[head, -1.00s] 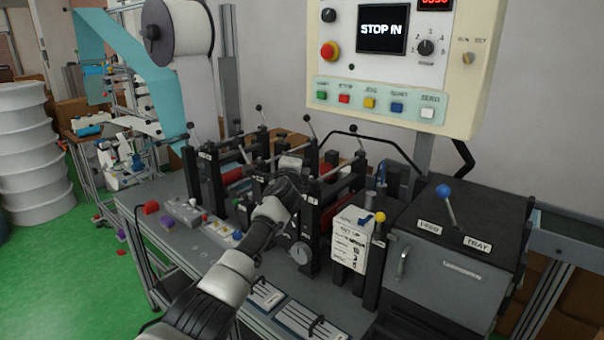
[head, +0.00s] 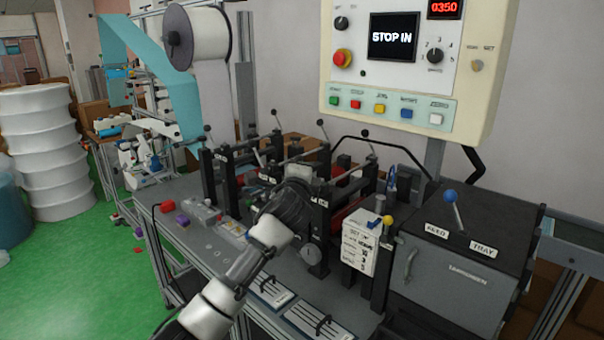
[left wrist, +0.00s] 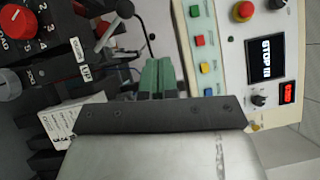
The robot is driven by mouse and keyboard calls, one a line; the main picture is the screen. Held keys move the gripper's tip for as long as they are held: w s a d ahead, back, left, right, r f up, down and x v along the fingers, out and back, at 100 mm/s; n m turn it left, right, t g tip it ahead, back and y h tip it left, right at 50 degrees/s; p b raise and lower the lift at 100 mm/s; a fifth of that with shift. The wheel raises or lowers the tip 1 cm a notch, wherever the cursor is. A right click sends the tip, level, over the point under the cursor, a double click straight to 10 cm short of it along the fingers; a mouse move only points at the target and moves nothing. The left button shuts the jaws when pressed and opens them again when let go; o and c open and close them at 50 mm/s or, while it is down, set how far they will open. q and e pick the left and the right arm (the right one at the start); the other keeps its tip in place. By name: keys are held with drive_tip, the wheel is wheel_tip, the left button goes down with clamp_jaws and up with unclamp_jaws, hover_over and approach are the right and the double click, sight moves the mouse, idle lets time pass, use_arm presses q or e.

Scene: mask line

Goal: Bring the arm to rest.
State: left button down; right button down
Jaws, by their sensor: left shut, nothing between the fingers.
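My left arm comes in from the bottom of the head view, and its dark wrist (head: 287,203) is over the front of the mask machine's roller stands. The fingertips are hidden in that view. In the left wrist view the green fingers of my left gripper (left wrist: 157,76) lie side by side, shut and empty. My right gripper is not in view.
The black roller stands (head: 318,215) are close to my wrist. A white card block (head: 360,246) and a dark feed tray box (head: 455,255) stand to the right. The control panel (head: 405,60) hangs above, reading "STOP IN". Green floor (head: 90,270) is open at left.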

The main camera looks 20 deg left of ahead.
use_arm(q)
drive_tip(key=shift+s+a, duration=0.1)
drive_tip(key=shift+s, duration=0.1)
drive_tip(key=shift+s+r, duration=0.1)
